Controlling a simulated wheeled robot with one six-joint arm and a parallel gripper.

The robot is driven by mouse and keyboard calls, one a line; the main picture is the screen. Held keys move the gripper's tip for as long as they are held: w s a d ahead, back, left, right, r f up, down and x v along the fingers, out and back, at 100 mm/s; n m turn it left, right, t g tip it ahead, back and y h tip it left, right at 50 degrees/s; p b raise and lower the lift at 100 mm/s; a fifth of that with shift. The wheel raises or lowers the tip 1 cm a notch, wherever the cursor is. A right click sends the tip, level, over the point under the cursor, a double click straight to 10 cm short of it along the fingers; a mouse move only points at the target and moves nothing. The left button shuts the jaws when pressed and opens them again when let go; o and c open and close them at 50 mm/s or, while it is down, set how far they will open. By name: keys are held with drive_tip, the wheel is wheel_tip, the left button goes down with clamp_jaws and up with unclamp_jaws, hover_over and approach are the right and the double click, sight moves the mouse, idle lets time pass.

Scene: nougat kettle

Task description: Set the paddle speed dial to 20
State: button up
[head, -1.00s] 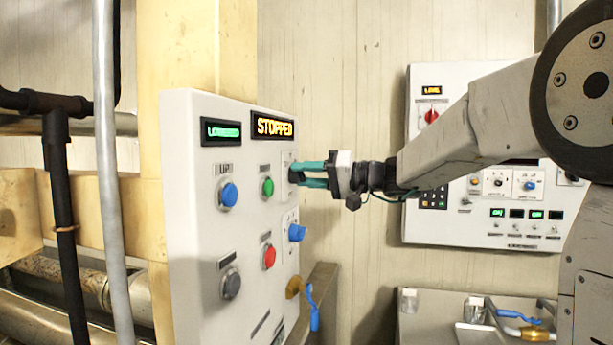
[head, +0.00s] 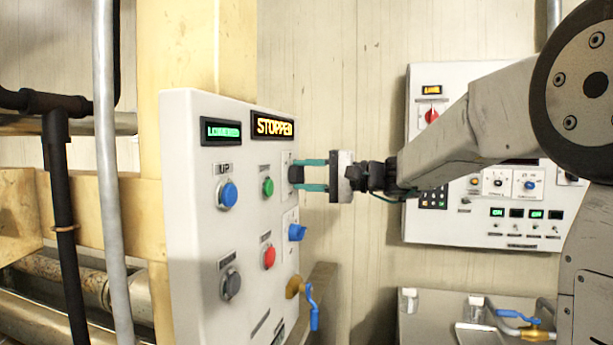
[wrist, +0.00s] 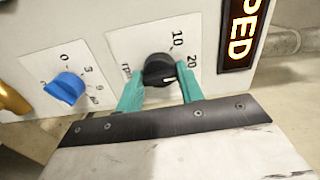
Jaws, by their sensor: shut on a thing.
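The paddle speed dial is a black round knob (wrist: 157,67) on a white plate with 10, 20 and partly hidden "rpm" lettering. It also shows in the head view (head: 296,174) at the panel's right edge. Its white mark sits at the knob's lower right in the wrist view, on the side towards 20; I cannot tell the exact reading. My gripper (head: 308,175) has its two teal fingers on either side of the knob, shut on it. In the wrist view the fingers (wrist: 160,80) cover part of the plate.
A blue dial (wrist: 65,88) sits beside the black one, below it in the head view (head: 297,232). The panel (head: 190,270) also carries several buttons and displays reading "LOWERED" and "STOPPED" (head: 273,126). A blue-handled valve (head: 312,305) juts out below. Another control panel (head: 480,225) stands behind my arm.

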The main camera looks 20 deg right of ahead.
idle(0.3)
drive_tip(key=o, duration=1)
drive_tip(key=v, duration=0.8)
